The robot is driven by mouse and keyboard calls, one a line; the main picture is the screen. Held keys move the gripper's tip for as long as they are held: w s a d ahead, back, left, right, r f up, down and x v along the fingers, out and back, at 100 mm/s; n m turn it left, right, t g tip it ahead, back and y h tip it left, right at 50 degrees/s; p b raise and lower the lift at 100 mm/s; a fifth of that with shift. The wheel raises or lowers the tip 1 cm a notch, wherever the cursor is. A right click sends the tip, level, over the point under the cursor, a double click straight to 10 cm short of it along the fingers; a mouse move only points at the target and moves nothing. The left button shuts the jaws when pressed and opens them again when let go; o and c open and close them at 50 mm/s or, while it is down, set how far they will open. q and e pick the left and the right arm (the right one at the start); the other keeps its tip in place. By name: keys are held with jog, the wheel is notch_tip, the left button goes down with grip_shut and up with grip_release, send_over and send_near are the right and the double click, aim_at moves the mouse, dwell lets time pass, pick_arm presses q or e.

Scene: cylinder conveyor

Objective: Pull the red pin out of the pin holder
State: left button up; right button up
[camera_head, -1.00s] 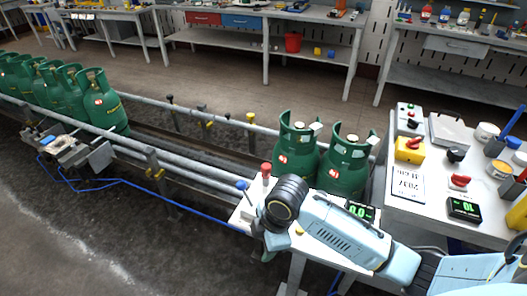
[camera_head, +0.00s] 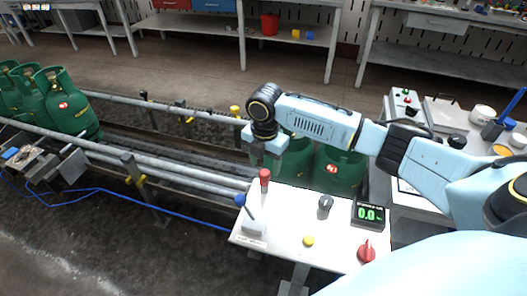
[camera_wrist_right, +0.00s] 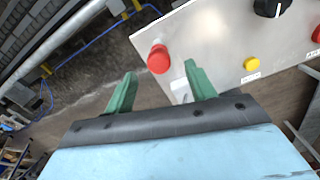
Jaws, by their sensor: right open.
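The red pin (camera_head: 264,178) stands upright with its red head up, by the pin holder (camera_head: 254,226), a small white block at the left edge of the white control table. My right gripper (camera_head: 262,160) is just above the red head, pointing down. In the right wrist view its green fingers (camera_wrist_right: 160,82) are open and empty, and the red head (camera_wrist_right: 159,58) shows just beyond the fingertips, roughly between them and not gripped. The holder is partly hidden there by a finger. My left gripper is in neither view.
The table (camera_head: 325,250) bears a black knob (camera_head: 325,202), a yellow button (camera_head: 308,241), a red knob (camera_head: 367,252) and a display (camera_head: 369,213). Green gas cylinders (camera_head: 338,168) stand right behind it on the conveyor. Conveyor rails (camera_head: 170,158) run to the left.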

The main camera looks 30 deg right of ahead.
aim_at(265, 181)
notch_tip(265, 181, down, 8)
jog(key=shift+f+b, duration=0.25)
jog(key=shift+b, duration=0.35)
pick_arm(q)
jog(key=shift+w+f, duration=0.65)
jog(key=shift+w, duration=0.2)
pick_arm(e)
jog(key=c, duration=0.8)
jog(key=shift+o, duration=1.1)
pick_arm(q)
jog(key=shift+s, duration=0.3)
pick_arm(e)
grip_shut()
